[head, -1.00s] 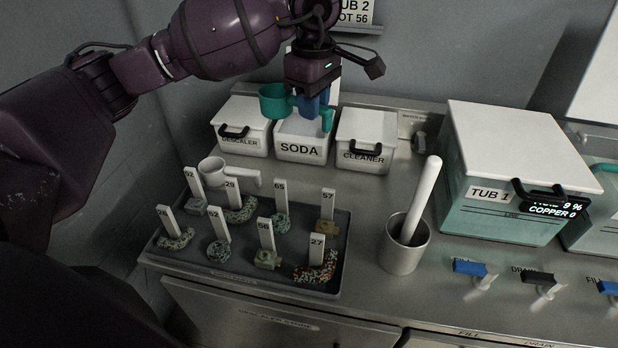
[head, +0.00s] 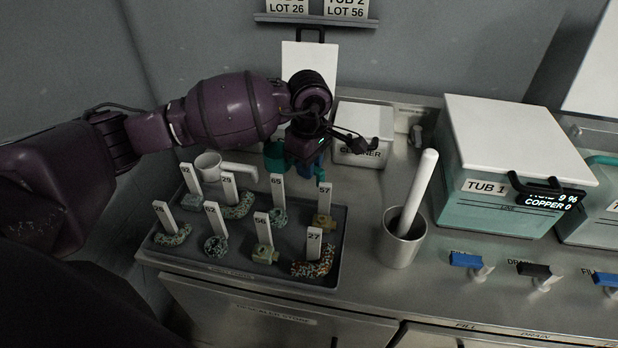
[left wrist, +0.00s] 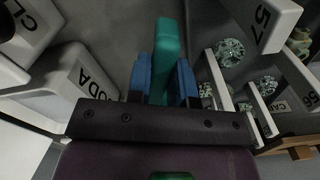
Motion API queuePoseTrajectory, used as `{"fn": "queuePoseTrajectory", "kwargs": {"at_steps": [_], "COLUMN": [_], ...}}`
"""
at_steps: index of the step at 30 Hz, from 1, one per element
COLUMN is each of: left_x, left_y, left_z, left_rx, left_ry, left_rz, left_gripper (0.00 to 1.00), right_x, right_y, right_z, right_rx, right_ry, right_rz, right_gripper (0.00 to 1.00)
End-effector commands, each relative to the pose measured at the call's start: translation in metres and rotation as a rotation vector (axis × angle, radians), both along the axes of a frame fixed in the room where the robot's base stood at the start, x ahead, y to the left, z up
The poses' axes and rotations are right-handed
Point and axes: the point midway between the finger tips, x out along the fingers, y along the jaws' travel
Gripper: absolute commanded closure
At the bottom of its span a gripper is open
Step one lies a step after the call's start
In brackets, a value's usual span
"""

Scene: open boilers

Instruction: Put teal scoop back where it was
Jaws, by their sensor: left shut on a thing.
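My left gripper (head: 308,168) is shut on the handle of the teal scoop (head: 275,153). In the left wrist view, the teal handle (left wrist: 167,50) stands between the blue fingertips of the gripper (left wrist: 161,80). In the head view the gripper is in front of the bins, near the back edge of the tray, and hides most of the scoop. The SODA bin (left wrist: 82,85) shows beside the gripper in the left wrist view. In the head view my arm covers its front, and its white lid (head: 310,60) stands upright. My right gripper is not in view.
The CLEANER bin (head: 362,125) is closed. A metal cup (head: 403,245) with a pestle stands right of the tray. TUB 1 (head: 500,210) is farther right.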

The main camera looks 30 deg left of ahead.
Motion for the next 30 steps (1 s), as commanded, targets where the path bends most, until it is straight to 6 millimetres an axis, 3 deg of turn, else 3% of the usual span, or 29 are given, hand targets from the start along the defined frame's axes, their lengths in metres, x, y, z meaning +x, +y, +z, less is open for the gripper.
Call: {"fn": "queuePoseTrajectory", "kwargs": {"at_steps": [10,23,24,28,30], "left_x": [0.000,0.000,0.000,0.000,0.000], "left_y": [0.000,0.000,0.000,0.000,0.000], "left_z": [-0.039,-0.046,-0.045,-0.045,-0.044], "left_rx": [-0.001,0.000,0.000,0.000,0.000], "left_ry": [0.002,0.001,0.000,0.000,0.000], "left_rz": [0.000,0.000,0.000,0.000,0.000], "left_gripper": [1.00,1.00,0.75,0.55,0.54], "right_x": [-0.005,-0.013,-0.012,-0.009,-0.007], "right_y": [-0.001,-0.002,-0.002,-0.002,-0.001], "right_z": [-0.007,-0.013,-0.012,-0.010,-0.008], "right_rx": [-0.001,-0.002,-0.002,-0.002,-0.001], "right_ry": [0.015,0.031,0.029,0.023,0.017], "right_rz": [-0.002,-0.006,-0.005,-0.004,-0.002], "right_gripper": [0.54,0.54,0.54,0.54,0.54]}}
